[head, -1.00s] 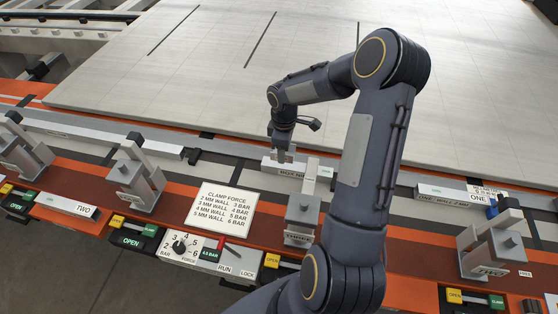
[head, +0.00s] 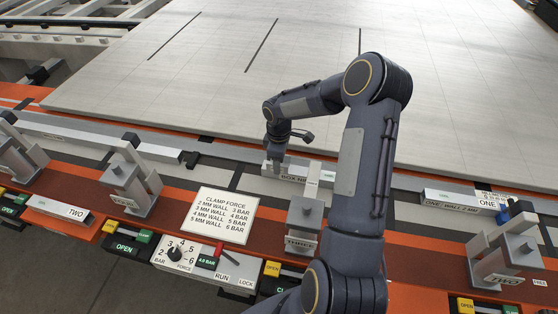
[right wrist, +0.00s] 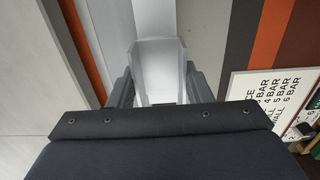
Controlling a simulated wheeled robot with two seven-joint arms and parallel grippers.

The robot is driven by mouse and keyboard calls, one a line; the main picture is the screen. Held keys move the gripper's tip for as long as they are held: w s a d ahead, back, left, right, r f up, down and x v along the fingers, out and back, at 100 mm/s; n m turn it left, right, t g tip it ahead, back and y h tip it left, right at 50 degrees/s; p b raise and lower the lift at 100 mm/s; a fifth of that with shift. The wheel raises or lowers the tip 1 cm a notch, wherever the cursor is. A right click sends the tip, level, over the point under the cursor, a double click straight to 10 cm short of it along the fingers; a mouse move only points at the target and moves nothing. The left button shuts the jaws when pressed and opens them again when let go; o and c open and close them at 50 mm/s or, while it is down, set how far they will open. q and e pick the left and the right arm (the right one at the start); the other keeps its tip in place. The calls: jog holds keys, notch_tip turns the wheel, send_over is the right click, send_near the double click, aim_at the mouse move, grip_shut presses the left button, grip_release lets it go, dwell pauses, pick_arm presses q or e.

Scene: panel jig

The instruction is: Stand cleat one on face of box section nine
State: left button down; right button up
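Box section nine (head: 297,171) is a pale metal bar lying left to right on the jig behind the clamp marked THREE. My right gripper (head: 276,163) points down at its left end. In the right wrist view my gripper (right wrist: 161,88) has its fingers close on both sides of a pale folded metal piece, which looks like cleat one (right wrist: 160,70). The pale bar runs on beyond it at the top of that view. Its label is out of sight, and I cannot tell whether it touches the bar. My left gripper is not in view.
Clamp THREE (head: 304,218) stands just in front of box section nine. Clamp TWO (head: 503,252) is at the right. A clamp force sign (head: 226,212) and a control box (head: 203,268) are in front. A large pale panel (head: 230,80) fills the back.

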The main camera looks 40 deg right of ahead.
jog(key=o, duration=0.5)
jog(key=shift+c, duration=0.2)
jog(key=shift+r, duration=0.15)
jog(key=shift+r+p, duration=0.25)
jog(key=shift+p, duration=0.15)
jog(key=s+a+r+m+t+p, duration=0.15)
jog(key=r+p, duration=0.25)
jog(key=r, duration=0.6)
jog(key=s+a+r+p, duration=0.2)
jog(key=a+r+p, duration=0.1)
jog(key=r, duration=0.7)
jog(key=s+a+r+m+t+y, duration=0.2)
jog(key=s+a+r+m, duration=0.1)
jog(key=s+a, duration=0.4)
jog(key=s+a+r+m+t+y, duration=0.1)
jog(key=s+a+r+m, duration=0.3)
jog(key=s+a, duration=0.4)
jog(key=s+m+t, duration=0.1)
jog(key=s, duration=0.4)
jog(key=shift+s+r+y, duration=0.2)
jog(key=shift+s+y, duration=0.05)
jog(key=shift+y, duration=0.15)
